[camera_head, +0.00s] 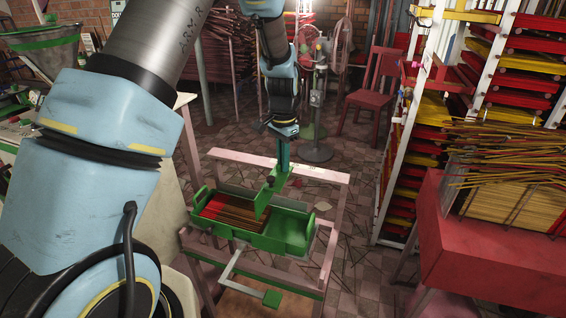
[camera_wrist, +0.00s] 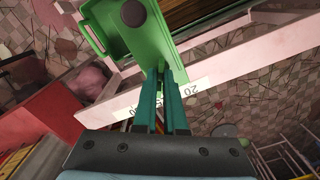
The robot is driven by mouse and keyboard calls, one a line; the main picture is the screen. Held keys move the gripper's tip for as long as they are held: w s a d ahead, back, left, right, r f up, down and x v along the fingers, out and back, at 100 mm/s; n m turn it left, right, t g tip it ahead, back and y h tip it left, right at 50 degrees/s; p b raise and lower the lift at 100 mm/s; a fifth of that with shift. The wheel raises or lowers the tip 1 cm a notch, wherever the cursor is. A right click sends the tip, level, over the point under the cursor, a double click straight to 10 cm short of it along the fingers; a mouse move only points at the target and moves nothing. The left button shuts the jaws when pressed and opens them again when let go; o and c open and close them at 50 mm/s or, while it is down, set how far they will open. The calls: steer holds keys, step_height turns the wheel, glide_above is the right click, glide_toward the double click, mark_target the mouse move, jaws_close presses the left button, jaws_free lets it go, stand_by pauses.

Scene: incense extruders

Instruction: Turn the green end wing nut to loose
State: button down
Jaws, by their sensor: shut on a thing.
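A green tray-like frame (camera_head: 283,232) holding brown incense sticks (camera_head: 232,214) sits on a pinkish wooden stand. A green upright bracket with a dark knob stands at its far side; the wrist view shows a green plate (camera_wrist: 116,38) with a dark round knob (camera_wrist: 133,12). My gripper (camera_head: 283,166) points down at this bracket. In the wrist view, its teal fingers (camera_wrist: 160,72) are close together at the green plate's edge, shut on the green end wing nut. The nut itself is mostly hidden by the fingers, so its turn angle cannot be told.
The pink stand rail (camera_head: 300,165) runs just behind the bracket. A rack of red and yellow bundles (camera_head: 470,60) and a red box (camera_head: 455,240) stand right. Fans and a red chair (camera_head: 372,95) are behind.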

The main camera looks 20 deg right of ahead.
steer(key=n, duration=0.4)
steer(key=shift+n, duration=0.3)
steer(key=n, duration=0.4)
steer(key=shift+n, duration=0.3)
steer(key=n+p, duration=0.1)
steer(key=n, duration=0.3)
steer(key=shift+n, duration=0.3)
steer(key=shift+n+p, duration=0.6)
steer(key=shift+n, duration=1.5)
steer(key=c, duration=1)
jaws_free()
steer(key=shift+r, duration=0.1)
step_height(320, 180, up, 11)
steer(key=shift+f+b, duration=0.2)
steer(key=shift+b, duration=1.05)
